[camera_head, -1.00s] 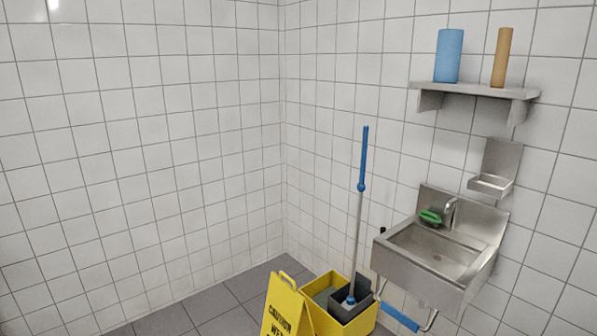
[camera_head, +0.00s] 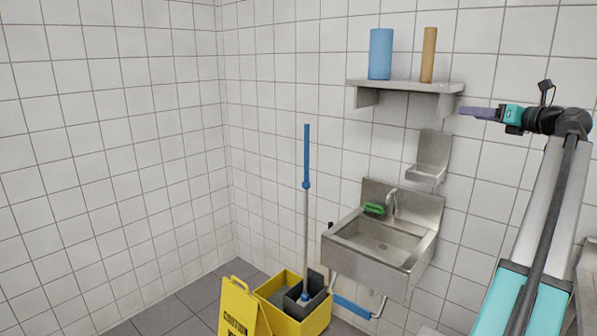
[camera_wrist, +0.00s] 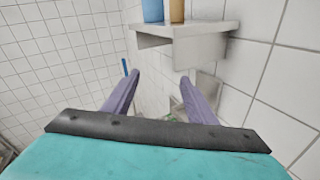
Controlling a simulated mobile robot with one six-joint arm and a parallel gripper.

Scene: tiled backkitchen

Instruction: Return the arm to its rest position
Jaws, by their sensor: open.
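My gripper (camera_head: 478,112) is at the right of the head view, with purple fingers pointing left. It is raised on my arm, level with the wall shelf and to the right of it. In the wrist view my gripper (camera_wrist: 160,95) shows two purple fingers spread apart with nothing between them. The arm's teal and grey link rises from the lower right of the head view.
A wall shelf (camera_head: 405,87) holds a blue roll (camera_head: 380,54) and a brown roll (camera_head: 428,55). Below are a soap tray (camera_head: 426,174), a steel sink (camera_head: 372,258) with a green object (camera_head: 374,208), a yellow mop bucket (camera_head: 302,324) and a yellow caution sign (camera_head: 238,308).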

